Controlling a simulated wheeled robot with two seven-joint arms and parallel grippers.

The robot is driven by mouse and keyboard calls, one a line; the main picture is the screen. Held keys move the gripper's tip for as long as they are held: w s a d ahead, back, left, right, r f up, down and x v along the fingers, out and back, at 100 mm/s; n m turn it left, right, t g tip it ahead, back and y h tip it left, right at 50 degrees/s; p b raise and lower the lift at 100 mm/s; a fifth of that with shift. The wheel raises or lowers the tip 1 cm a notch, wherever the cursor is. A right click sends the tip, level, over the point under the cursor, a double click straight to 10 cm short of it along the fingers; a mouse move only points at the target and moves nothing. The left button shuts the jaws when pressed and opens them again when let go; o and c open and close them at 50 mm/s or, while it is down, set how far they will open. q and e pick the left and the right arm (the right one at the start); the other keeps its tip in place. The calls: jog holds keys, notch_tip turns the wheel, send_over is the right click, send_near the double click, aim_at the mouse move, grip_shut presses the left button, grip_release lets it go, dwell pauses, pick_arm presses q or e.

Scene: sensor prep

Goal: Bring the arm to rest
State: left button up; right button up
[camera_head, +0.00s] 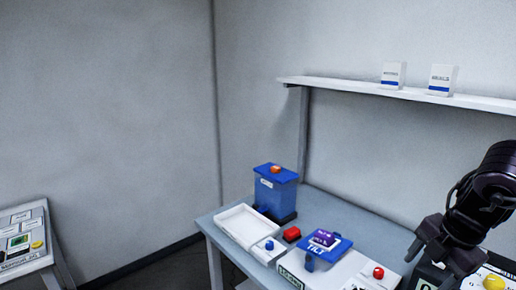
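My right arm comes in from the right edge. Its dark gripper (430,266) hangs over the right part of the table, pointing down and left. Its two fingers look spread apart, with nothing seen between them. The gripper is to the right of the red button and partly hides the dark unit with a yellow button below it. My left gripper is not in view.
A grey table (345,205) holds a blue bin (276,192), a white tray (236,232), a blue fixture with a purple piece (323,238) and a red button (378,272). A wall shelf (350,86) carries two white boxes. A side table (40,262) stands at left.

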notch_tip(320, 180, down, 18)
jog(key=s+a+m+t, duration=0.2)
jog(key=m+t, duration=0.4)
jog(key=t, duration=0.1)
jog(key=s+a+f+m+g+h, duration=0.1)
jog(key=s+a+f+m+g, duration=0.15)
jog(key=s+a+m, duration=0.45)
jog(key=s+a+f+m+g, duration=0.1)
jog(key=s+a+m+g, duration=0.2)
jog(key=s+a+m, duration=0.35)
jog(key=s+f+g+b, duration=0.1)
jog(key=s+f+b, duration=0.15)
jog(key=f, duration=1.65)
jog(key=s+f+g+b, duration=0.1)
jog(key=f+b, duration=0.3)
jog(key=f, duration=1.5)
jog(key=s+d+f+b, duration=0.2)
jog(key=s+f, duration=0.7)
jog(key=f, duration=0.1)
jog(key=s+d+f+b, duration=0.2)
jog(key=s+f, duration=0.8)
jog(key=shift+f+g, duration=0.35)
jog(key=shift+f, duration=0.05)
